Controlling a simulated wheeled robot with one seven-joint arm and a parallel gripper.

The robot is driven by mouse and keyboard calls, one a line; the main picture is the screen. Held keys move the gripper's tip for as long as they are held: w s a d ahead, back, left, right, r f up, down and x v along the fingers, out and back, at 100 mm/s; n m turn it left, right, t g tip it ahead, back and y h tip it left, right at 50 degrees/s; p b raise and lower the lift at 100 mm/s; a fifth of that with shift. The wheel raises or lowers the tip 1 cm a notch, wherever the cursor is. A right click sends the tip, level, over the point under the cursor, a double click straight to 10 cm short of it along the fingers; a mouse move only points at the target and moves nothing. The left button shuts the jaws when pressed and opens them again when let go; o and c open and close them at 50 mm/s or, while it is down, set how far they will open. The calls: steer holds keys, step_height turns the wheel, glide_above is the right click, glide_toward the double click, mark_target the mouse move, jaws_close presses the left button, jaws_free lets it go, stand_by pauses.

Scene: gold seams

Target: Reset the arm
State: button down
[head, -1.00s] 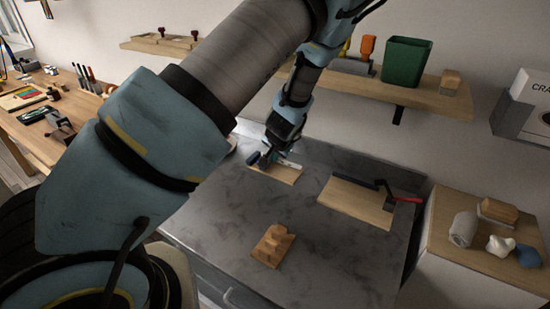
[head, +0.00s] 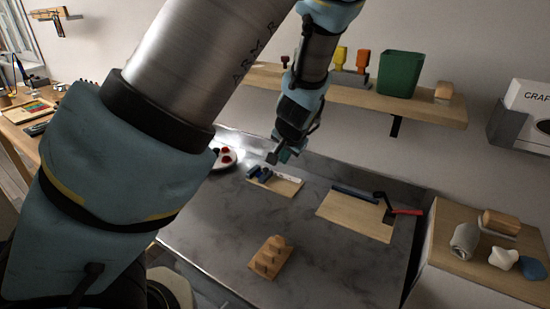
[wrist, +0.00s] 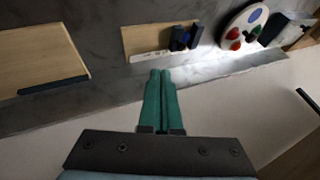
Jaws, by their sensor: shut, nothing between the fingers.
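My gripper (head: 278,157) hangs above the back of the grey marbled counter (head: 215,230), over the small wooden board (head: 285,187). In the wrist view its two green fingers (wrist: 160,78) are together with nothing between them. Dark blue pieces (head: 259,173) and a white strip (head: 288,178) lie on the small board, apart from my fingers. The same board (wrist: 140,38) shows in the wrist view with the dark pieces (wrist: 183,38) on it.
A larger board (head: 350,215) with a dark bar and a red-handled tool (head: 405,211) is at right. A stepped wooden block (head: 270,257) stands in front. A palette (head: 224,158) is at back left. A shelf (head: 440,108) with a green bin (head: 399,73) hangs behind.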

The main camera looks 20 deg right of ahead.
steer(key=s+a+r+n+g, duration=0.1)
steer(key=s+a+r+n, duration=0.1)
steer(key=a, duration=0.8)
steer(key=s+a+r+n+g, duration=0.2)
steer(key=s+a+n, duration=0.1)
steer(key=a, duration=0.7)
steer(key=s+a+r+n+g+y, duration=0.1)
steer(key=s+a+r+n, duration=0.1)
steer(key=a, duration=0.9)
steer(key=s+n, duration=0.1)
steer(key=n, duration=0.1)
steer(key=shift+n+g, duration=0.4)
